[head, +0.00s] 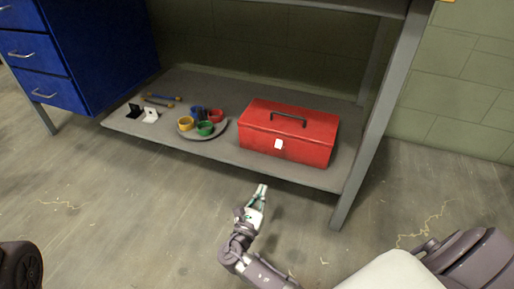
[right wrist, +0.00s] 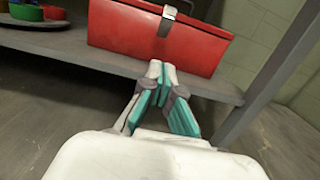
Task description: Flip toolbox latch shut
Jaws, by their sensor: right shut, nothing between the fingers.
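The red toolbox (head: 306,143) sits on the low grey shelf, lid down, with a dark handle (head: 289,118) on top. Its pale latch (head: 278,144) is on the front face. In the right wrist view the toolbox (right wrist: 120,28) fills the top, and the latch (right wrist: 167,20) is a metal strip near its upper edge; I cannot tell whether it is fastened. My right gripper (head: 261,190) is shut and empty, in front of and below the shelf edge, apart from the toolbox. Its fingertips (right wrist: 161,68) point toward the toolbox front, below the latch. My left gripper is not in view.
The grey shelf (head: 230,158) also holds a round tray (head: 181,134) with several coloured cups left of the toolbox, and small black and white pieces. A grey table leg (head: 372,125) stands right of the toolbox. A blue drawer cabinet (head: 105,50) is at left. The floor in front is clear.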

